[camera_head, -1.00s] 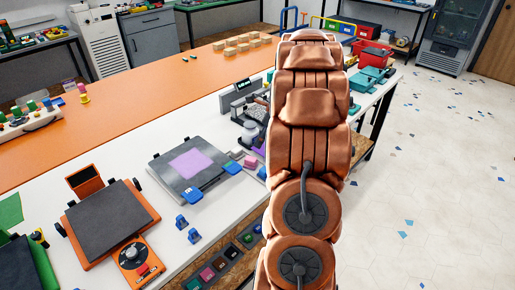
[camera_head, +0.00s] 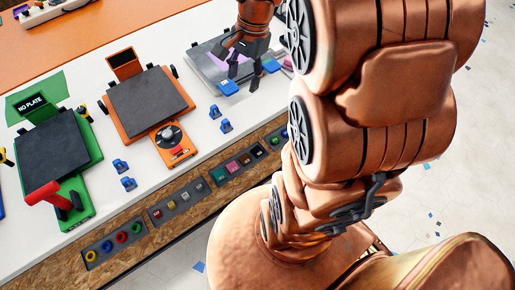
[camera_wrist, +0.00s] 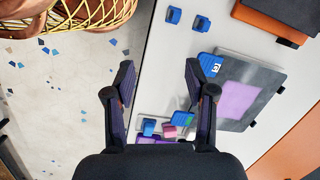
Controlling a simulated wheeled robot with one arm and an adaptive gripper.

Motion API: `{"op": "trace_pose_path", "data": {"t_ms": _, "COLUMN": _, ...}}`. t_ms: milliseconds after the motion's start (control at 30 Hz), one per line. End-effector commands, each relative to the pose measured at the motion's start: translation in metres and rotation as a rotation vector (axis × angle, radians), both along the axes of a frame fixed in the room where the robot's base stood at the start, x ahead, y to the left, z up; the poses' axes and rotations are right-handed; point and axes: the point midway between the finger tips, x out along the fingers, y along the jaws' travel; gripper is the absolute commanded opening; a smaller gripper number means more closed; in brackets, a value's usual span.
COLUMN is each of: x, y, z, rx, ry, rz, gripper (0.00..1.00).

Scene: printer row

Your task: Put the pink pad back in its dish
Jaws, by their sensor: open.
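My gripper (camera_wrist: 160,78) is open and empty above the bench edge. In the head view my gripper (camera_head: 245,78) points down in front of the grey plate (camera_head: 208,57) with a lilac sheet.
An orange printer (camera_head: 150,104) and a green one (camera_head: 53,147) stand to the left on the bench. Dark strips with coloured pieces (camera_head: 238,163) run along the wooden front. Open floor (camera_wrist: 75,95) lies beyond the bench edge.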

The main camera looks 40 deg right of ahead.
Motion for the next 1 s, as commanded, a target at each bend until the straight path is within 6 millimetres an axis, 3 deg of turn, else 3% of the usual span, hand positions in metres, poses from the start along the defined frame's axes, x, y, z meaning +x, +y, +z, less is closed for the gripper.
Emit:
{"op": "trace_pose_path", "data": {"t_ms": 33, "x": -0.014, "y": 0.018, "z": 0.003, "rx": -0.012, "ry": -0.001, "rz": 0.109, "gripper": 0.55}}
{"op": "trace_pose_path", "data": {"t_ms": 200, "x": -0.064, "y": 0.059, "z": 0.004, "rx": -0.041, "ry": 0.010, "rz": 0.475, "gripper": 0.55}}
{"op": "trace_pose_path", "data": {"t_ms": 400, "x": -0.126, "y": 0.088, "z": 0.001, "rx": -0.067, "ry": 0.022, "rz": 0.894, "gripper": 0.55}}
{"op": "trace_pose_path", "data": {"t_ms": 533, "x": -0.156, "y": 0.094, "z": -0.002, "rx": -0.079, "ry": 0.030, "rz": 1.108, "gripper": 0.55}}
{"op": "trace_pose_path", "data": {"t_ms": 700, "x": -0.177, "y": 0.097, "z": -0.006, "rx": -0.082, "ry": 0.041, "rz": 1.260, "gripper": 0.55}}
{"op": "trace_pose_path", "data": {"t_ms": 1000, "x": -0.181, "y": 0.097, "z": -0.006, "rx": -0.083, "ry": 0.043, "rz": 1.288, "gripper": 0.55}}
